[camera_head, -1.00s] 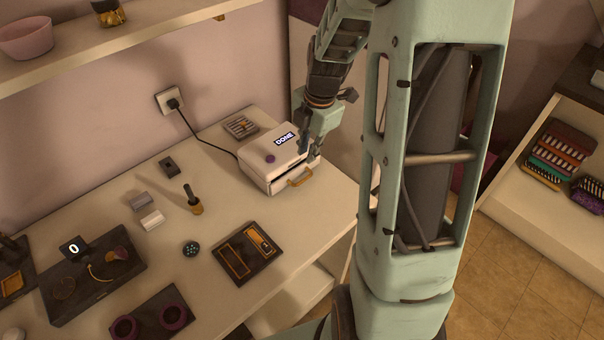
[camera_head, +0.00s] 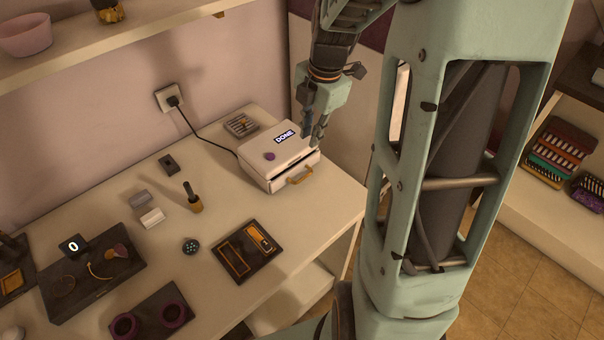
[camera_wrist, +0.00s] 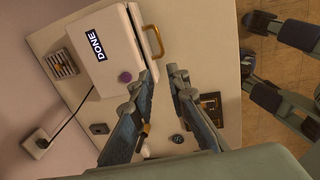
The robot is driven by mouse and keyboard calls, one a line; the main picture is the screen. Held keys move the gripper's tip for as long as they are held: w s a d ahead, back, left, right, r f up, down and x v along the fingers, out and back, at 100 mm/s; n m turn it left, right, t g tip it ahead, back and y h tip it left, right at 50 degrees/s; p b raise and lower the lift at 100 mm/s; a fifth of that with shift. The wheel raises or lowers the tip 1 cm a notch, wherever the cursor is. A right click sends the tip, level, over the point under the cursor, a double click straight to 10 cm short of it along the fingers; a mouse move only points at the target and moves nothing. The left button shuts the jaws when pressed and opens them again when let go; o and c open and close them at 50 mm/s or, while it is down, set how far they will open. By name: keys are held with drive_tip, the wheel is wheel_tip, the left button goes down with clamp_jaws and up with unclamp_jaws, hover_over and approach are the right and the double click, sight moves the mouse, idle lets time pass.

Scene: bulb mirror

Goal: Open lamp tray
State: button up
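The lamp is a white box (camera_head: 262,155) with a DONE label and a purple knob on top, standing at the back right of the table. Its tray (camera_head: 296,184) is at the front, with a brass handle (camera_head: 299,176) and a dark slit above it. I cannot tell whether the tray is pulled out at all. The box also shows in the wrist view (camera_wrist: 108,50), with the handle (camera_wrist: 154,42) at its edge. My gripper (camera_head: 316,146) hangs above the front right of the box. In the wrist view its two fingers (camera_wrist: 162,78) are apart with nothing between them.
A black cable runs from the box to a wall socket (camera_head: 170,97). A small slatted holder (camera_head: 240,124) stands behind the box. A nail polish bottle (camera_head: 193,199), a dark tray with brass tools (camera_head: 247,251) and a display reading 0 (camera_head: 73,246) are on the table's left and front.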

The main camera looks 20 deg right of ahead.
wheel_tip(320, 180, up, 6)
drive_tip(key=s, duration=0.1)
drive_tip(key=shift+d+r, duration=0.15)
drive_tip(key=shift+d, duration=0.05)
idle(0.3)
